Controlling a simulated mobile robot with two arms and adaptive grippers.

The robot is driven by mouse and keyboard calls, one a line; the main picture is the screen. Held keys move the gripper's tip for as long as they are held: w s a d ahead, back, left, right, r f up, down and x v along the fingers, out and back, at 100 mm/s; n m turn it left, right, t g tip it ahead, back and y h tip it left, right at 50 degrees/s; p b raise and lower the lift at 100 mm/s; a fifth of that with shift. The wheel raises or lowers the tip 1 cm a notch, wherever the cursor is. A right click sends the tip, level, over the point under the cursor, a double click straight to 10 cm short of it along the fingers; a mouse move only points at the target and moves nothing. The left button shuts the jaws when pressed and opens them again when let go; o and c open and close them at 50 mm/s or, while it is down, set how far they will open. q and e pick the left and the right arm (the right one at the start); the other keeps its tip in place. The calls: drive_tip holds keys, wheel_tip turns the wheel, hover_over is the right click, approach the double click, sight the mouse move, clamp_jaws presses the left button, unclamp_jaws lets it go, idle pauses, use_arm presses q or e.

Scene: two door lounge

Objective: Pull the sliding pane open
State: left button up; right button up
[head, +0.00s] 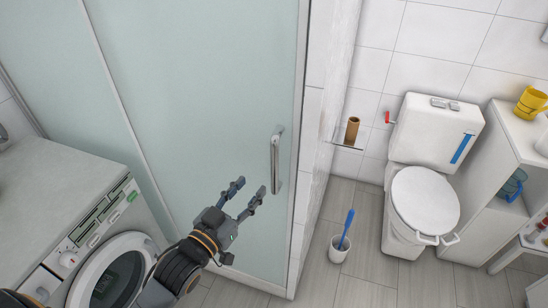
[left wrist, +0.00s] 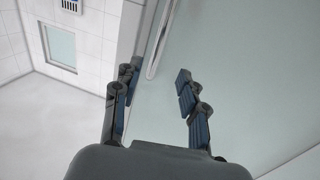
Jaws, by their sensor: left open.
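The frosted sliding pane (head: 215,90) stands upright in the head view, with a vertical metal handle (head: 275,160) near its right edge. In the left wrist view the pane (left wrist: 245,75) fills the right side, and the handle (left wrist: 161,40) is a bright bar ahead of the fingers. My left gripper (head: 247,195) is open and empty, a little below the handle and apart from it in the head view. It also shows in the left wrist view (left wrist: 158,95), its two fingers spread with the handle's near end just beyond the gap. My right gripper is not in view.
A washing machine (head: 100,240) stands at the lower left, close to my left arm. A toilet (head: 425,200), a brush in a white holder (head: 339,249) and a white shelf unit (head: 500,180) are at the right. Bare floor (head: 365,285) lies between.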

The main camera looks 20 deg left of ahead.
sight(272, 163)
use_arm(q)
drive_tip(key=p+x, duration=0.2)
drive_tip(key=x, duration=0.9)
drive_tip(key=shift+d+r, duration=0.1)
drive_tip(key=shift+w+d+p, duration=0.1)
drive_tip(key=shift+w+p, duration=0.25)
drive_tip(key=shift+w, duration=0.15)
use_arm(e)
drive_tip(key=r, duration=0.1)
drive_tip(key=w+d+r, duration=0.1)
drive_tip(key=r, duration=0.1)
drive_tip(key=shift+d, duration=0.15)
use_arm(q)
drive_tip(key=shift+c, duration=0.5)
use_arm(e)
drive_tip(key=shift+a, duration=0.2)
use_arm(q)
clamp_jaws()
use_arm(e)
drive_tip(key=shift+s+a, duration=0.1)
